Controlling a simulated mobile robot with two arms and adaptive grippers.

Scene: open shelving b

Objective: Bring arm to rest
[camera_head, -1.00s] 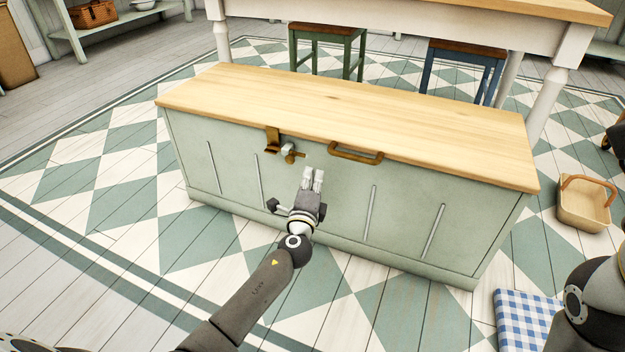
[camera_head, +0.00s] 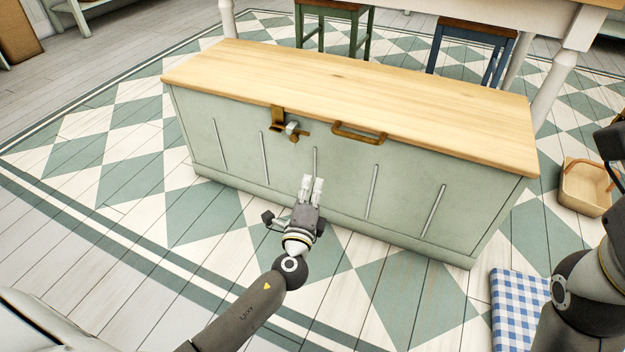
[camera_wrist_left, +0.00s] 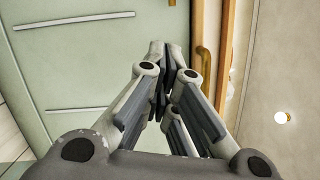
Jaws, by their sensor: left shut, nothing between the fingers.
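My left gripper (camera_head: 312,186) is shut and empty in the head view. It is in front of the pale green chest (camera_head: 340,190), below its wooden lid (camera_head: 350,95), and apart from the lid's hardware. The left wrist view shows its fingers (camera_wrist_left: 168,60) together, with the chest front (camera_wrist_left: 75,60) behind them. My right arm (camera_head: 590,290) shows at the right edge of the head view, but its fingertips are not visible.
The lid is down, with a brass latch (camera_head: 284,124) and a brass handle (camera_head: 358,133) at its front. A basket (camera_head: 586,190) and a blue checked cloth (camera_head: 515,308) lie on the floor at right. Green (camera_head: 333,12) and blue (camera_head: 470,40) stools stand behind the chest.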

